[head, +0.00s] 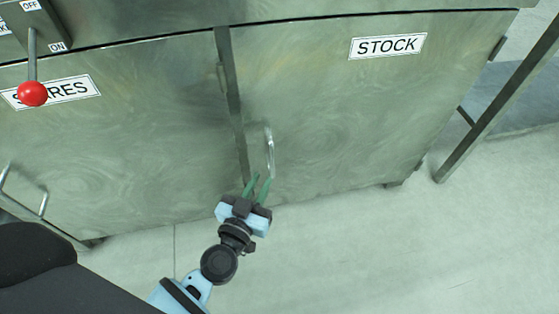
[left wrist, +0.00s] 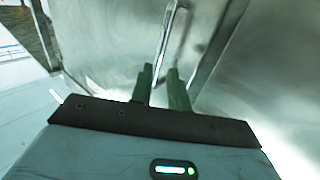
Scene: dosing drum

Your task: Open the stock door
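The stock door (head: 345,115) is the right-hand metal door, with a STOCK label (head: 388,46) near its top; it looks closed. Its upright silver handle (head: 270,150) is near the door's left edge and also shows in the left wrist view (left wrist: 165,32). My left gripper (head: 260,179) is just below the handle, its green fingers pointing up toward the handle's lower end. In the left wrist view the fingers (left wrist: 160,70) stand apart with a narrow gap, and the handle lies beyond the tips in line with that gap. I cannot tell whether they touch it. My right gripper is out of view.
The spares door (head: 130,150) with its own handle (head: 43,203) is to the left. A lever with a red knob (head: 33,93) hangs before its label. A metal leg (head: 490,110) stands at the right. The floor (head: 400,250) in front is clear.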

